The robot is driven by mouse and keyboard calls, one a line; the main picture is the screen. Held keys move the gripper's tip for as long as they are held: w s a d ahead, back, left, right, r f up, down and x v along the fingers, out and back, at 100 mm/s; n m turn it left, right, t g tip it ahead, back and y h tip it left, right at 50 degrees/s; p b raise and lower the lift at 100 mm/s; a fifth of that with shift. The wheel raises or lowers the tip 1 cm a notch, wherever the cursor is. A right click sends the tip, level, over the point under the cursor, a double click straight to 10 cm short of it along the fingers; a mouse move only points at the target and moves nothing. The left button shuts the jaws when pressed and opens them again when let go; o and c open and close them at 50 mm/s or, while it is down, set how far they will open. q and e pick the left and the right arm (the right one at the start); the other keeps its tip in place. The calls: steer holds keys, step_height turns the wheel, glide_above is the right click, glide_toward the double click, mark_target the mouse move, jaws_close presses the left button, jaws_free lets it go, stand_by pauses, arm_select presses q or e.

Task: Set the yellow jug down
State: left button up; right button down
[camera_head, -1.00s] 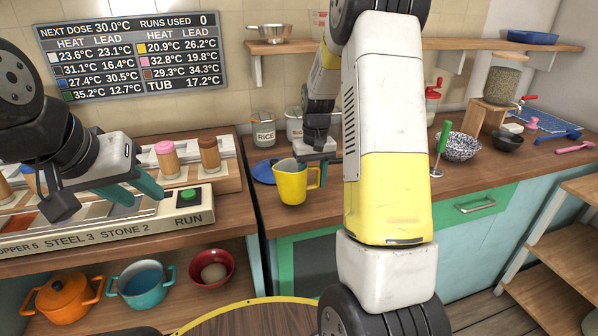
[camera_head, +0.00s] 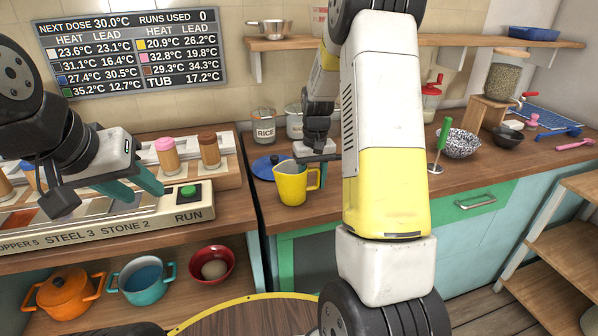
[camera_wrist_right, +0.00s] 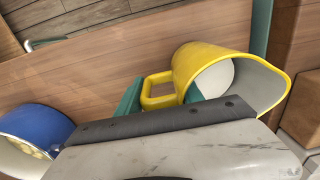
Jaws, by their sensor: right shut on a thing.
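The yellow jug (camera_head: 290,186) stands upright at the left part of the right counter, its handle to the right. I cannot tell whether its base touches the counter. My right gripper (camera_head: 316,158) is at the jug's handle side, partly hidden by my arm. In the right wrist view the jug (camera_wrist_right: 205,62) shows its open mouth and handle. One teal finger of my right gripper (camera_wrist_right: 162,97) shows inside the mouth and the other outside by the handle. It is shut on the jug. My left gripper (camera_head: 148,193) is over the heating panel, its fingers apart and empty.
A green-handled tool (camera_head: 440,148) and a speckled bowl (camera_head: 461,144) stand to the right. The heating panel (camera_head: 150,222) is across the gap on the left.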

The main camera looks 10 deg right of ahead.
mark_target(313, 167)
steer(key=shift+f, duration=0.15)
steer(key=c, duration=0.7)
jaws_free()
step_height(313, 167, up, 8)
steer(key=shift+d+f, duration=0.1)
stand_by(0.4)
jaws_close()
